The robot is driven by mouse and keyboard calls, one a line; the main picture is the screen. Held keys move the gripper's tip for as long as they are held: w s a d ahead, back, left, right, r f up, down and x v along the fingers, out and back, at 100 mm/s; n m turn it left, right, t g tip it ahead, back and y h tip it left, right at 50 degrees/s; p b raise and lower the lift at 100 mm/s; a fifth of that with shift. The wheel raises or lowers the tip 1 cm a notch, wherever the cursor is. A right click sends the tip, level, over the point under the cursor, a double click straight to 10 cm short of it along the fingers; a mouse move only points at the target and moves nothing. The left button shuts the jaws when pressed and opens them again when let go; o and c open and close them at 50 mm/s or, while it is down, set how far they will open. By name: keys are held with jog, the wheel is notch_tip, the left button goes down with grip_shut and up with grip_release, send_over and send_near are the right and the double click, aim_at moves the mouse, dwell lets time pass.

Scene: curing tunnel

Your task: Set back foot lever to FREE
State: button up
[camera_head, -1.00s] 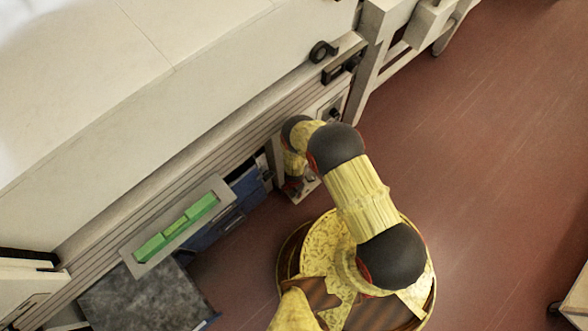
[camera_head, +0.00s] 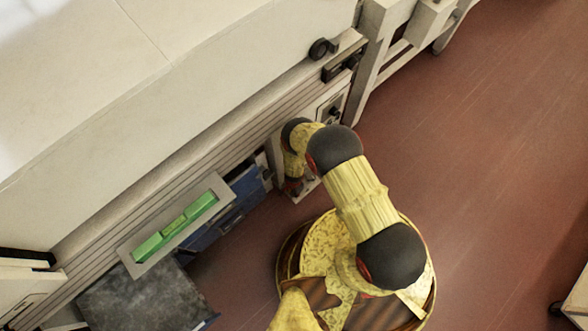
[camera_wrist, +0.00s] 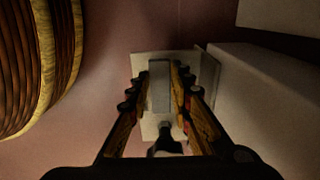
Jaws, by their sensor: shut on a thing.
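In the wrist view, my gripper (camera_wrist: 164,74) is shut on a narrow grey bar, which I take to be the foot lever (camera_wrist: 160,92). One finger lies along each side of it. A pale base plate (camera_wrist: 142,66) lies beyond and around the bar, close to the red floor. A dark rounded piece (camera_wrist: 165,141) sits between the fingers nearer the camera; I cannot tell what it belongs to. In the head view, my arm hides most of the lever, and only a pale corner of the base (camera_head: 306,188) shows. No FREE marking is readable.
The long cream machine (camera_head: 190,90) fills the upper left. A grey holder with green blocks (camera_head: 176,228), a blue unit (camera_head: 222,218) and a dark slab (camera_head: 145,300) are along its lower side. A pale block (camera_wrist: 265,105) stands right of my gripper. Red floor (camera_head: 490,150) is open at right.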

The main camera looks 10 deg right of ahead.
grip_shut()
jog(key=shift+s, duration=0.15)
jog(key=n, duration=0.1)
jog(key=d+n, duration=0.1)
jog(key=n, duration=0.1)
jog(key=shift+s+n, duration=0.3)
jog(key=shift+s, duration=0.1)
jog(key=n, duration=0.1)
jog(key=d+n, duration=0.1)
jog(key=n, duration=0.1)
jog(key=s+d+n+b, duration=0.1)
jog(key=n, duration=0.3)
jog(key=d+n+b, duration=0.1)
jog(key=n, duration=0.1)
jog(key=d+n, duration=0.1)
jog(key=shift+w+f+n, duration=0.1)
jog(key=shift+w+n, duration=0.05)
jog(key=shift+n, duration=0.25)
jog(key=shift+w+d+n+b, duration=0.2)
jog(key=shift+d+n+b, duration=0.15)
jog(key=shift+n, duration=0.55)
jog(key=shift+w+d+n+b, duration=0.2)
jog(key=shift+n+b, duration=0.15)
jog(key=shift+n, duration=0.55)
jog(key=o, duration=0.6)
grip_release()
